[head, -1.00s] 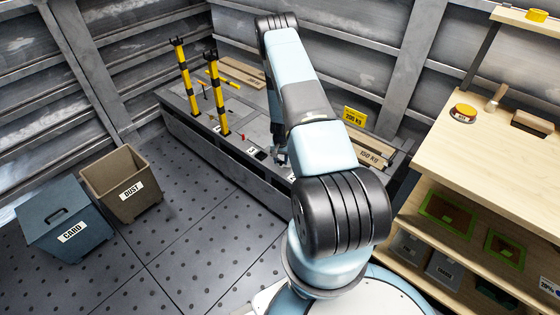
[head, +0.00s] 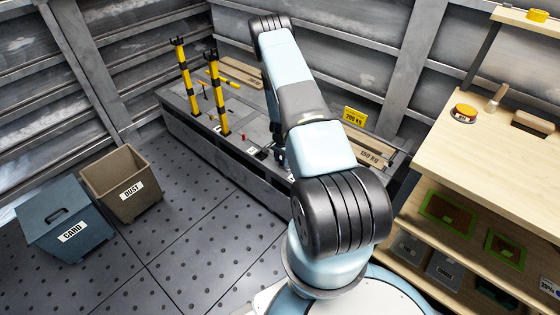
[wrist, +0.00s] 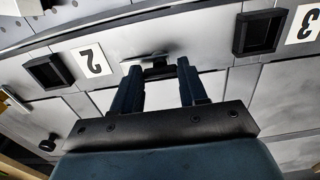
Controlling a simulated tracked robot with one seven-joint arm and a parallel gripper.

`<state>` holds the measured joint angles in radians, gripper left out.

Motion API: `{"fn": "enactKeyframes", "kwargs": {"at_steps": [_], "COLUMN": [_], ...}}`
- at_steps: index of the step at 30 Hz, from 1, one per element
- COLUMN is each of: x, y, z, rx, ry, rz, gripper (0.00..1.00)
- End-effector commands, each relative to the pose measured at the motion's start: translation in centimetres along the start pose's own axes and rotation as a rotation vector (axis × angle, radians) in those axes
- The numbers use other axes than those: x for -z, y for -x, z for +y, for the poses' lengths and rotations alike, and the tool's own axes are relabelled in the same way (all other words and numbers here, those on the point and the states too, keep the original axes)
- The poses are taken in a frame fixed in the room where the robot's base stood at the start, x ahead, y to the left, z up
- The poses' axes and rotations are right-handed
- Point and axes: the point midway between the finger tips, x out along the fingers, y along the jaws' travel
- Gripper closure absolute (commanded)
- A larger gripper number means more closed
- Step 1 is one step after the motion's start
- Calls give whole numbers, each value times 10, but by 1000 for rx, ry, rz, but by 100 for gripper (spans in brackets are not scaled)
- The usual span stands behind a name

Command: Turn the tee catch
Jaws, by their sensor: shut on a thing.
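The tee catch (wrist: 147,61) shows in the wrist view as a pale metal crossbar with a dark part beneath it, on the grey panel beside the upside-down label 2 (wrist: 91,61). My gripper (wrist: 157,68) reaches up to it, with one dark finger on each side, and is shut on the catch. The fingertips and the catch's stem partly hide each other, so the exact contact is hard to see. In the head view my arm covers most of the gripper and the catch at the grey bench (head: 240,165).
Black square sockets (wrist: 48,72) flank the catch in the wrist view, with label 3 (wrist: 305,25) at the right. Yellow-black posts (head: 186,75) stand on the bench's left. A wooden workbench (head: 480,150) is at the right; dust (head: 135,190) and card (head: 75,232) bins stand left.

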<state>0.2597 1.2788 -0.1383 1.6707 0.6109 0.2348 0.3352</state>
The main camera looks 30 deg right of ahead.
Motion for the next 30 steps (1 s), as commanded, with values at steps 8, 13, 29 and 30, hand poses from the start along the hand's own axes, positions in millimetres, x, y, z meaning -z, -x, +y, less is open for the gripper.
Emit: {"fn": "enactKeyframes", "kwargs": {"at_steps": [8,13,29,30], "x": [1,1,1,1], "y": [-3,-3,2,5], "z": [7,8,2,2], "rx": [-10,-10,-3,-2], "ry": [-9,-9,-5,-5], "rz": [-2,-2,1,1], "gripper": [88,53,32,32]}}
